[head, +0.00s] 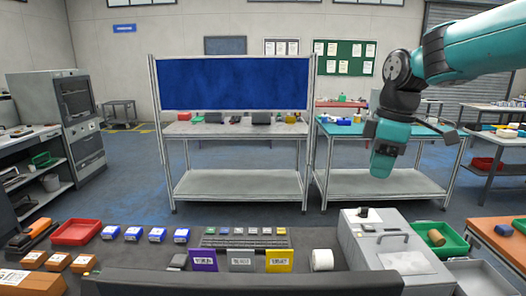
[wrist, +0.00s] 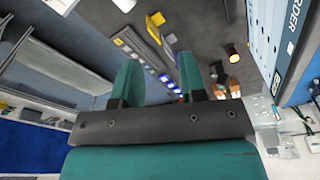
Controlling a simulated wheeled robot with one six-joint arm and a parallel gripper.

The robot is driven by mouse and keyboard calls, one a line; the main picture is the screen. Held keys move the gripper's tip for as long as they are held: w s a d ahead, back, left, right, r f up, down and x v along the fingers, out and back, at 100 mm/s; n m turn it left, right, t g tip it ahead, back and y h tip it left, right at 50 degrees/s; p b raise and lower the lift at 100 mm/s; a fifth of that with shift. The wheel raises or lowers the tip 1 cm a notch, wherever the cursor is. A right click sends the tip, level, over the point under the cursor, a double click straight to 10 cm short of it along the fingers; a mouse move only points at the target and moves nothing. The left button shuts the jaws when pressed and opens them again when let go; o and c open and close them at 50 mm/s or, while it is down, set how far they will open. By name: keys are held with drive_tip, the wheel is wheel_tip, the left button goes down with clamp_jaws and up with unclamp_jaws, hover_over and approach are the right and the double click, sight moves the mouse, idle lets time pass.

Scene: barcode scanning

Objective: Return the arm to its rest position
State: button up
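My arm (head: 470,48) reaches in from the upper right of the head view, teal with dark joints. Its end hangs in the air above the right side of the counter, with the teal wrist part (head: 388,148) pointing down in front of the green-topped table. In the wrist view my gripper (wrist: 160,75) shows two teal fingers standing apart on a dark bar. Nothing is held between them; the counter shows through the gap at a distance. The fingertips are hard to make out in the head view.
The dark counter (head: 140,262) holds a red tray (head: 76,232), several blue-white boxes (head: 133,234), a keyboard (head: 245,239), yellow (head: 279,261) and purple (head: 203,260) cards, a white roll (head: 322,260) and a grey machine (head: 388,246). A green bin (head: 440,239) stands right. Open floor lies beyond.

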drive_tip(key=s+a+f+m+y, duration=0.1)
drive_tip(key=s+a+f+m, duration=0.15)
drive_tip(key=s, duration=0.65)
drive_tip(key=s+a+f+m+y, duration=0.1)
drive_tip(key=s+a+f+m, duration=0.15)
drive_tip(key=s, duration=0.75)
drive_tip(key=s+a+f+m+y, duration=0.1)
drive_tip(key=s+a+m, duration=0.15)
drive_tip(key=s, duration=0.65)
wheel_tip(320, 180, down, 10)
drive_tip(key=b, duration=1)
drive_tip(key=shift+w+a+n+g, duration=0.3)
drive_tip(key=shift+a+n+g, duration=0.1)
drive_tip(key=shift+a+n, duration=0.05)
